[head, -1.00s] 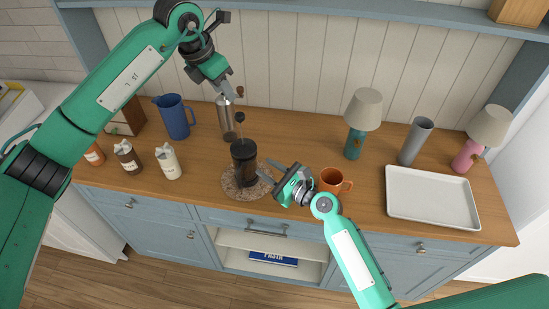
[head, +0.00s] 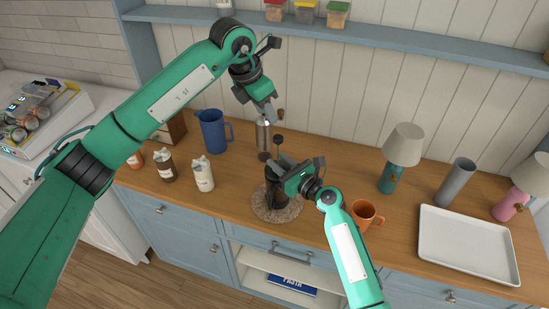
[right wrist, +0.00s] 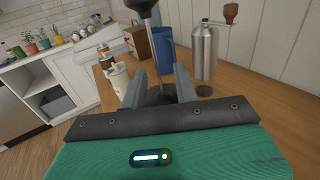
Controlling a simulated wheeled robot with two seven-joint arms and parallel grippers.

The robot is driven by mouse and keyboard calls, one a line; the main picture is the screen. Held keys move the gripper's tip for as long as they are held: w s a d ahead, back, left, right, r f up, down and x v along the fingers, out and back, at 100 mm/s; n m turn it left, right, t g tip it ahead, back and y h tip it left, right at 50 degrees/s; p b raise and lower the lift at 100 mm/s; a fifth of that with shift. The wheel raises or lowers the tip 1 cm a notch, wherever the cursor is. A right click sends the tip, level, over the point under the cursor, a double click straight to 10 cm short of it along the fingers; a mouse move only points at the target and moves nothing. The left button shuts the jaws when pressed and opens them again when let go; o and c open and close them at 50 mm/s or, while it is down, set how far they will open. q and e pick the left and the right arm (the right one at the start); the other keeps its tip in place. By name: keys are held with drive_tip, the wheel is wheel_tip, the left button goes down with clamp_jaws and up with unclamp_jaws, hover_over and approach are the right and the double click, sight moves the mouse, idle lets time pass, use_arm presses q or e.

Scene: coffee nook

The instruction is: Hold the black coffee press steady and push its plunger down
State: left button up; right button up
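The black coffee press (head: 274,199) stands upright on a round speckled mat (head: 258,210). Its plunger is raised, with a black knob (head: 277,140) on a thin rod; the rod also shows in the right wrist view (right wrist: 154,40). My right gripper (head: 277,167) is at the upper part of the press and hides much of it. In the right wrist view its fingers (right wrist: 159,88) stand apart with something dark between them; I cannot tell whether they grip it. My left gripper (head: 271,113) hangs above the knob, apart from it, fingers together and pointing down.
A steel grinder (head: 263,135) stands close behind the press. An orange mug (head: 364,214) is just right of my right gripper. A teal lamp (head: 390,178), a grey cup and a white tray (head: 465,240) are farther right.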

drive_tip(key=shift+x, duration=1.4)
drive_tip(key=shift+c, duration=0.2)
clamp_jaws()
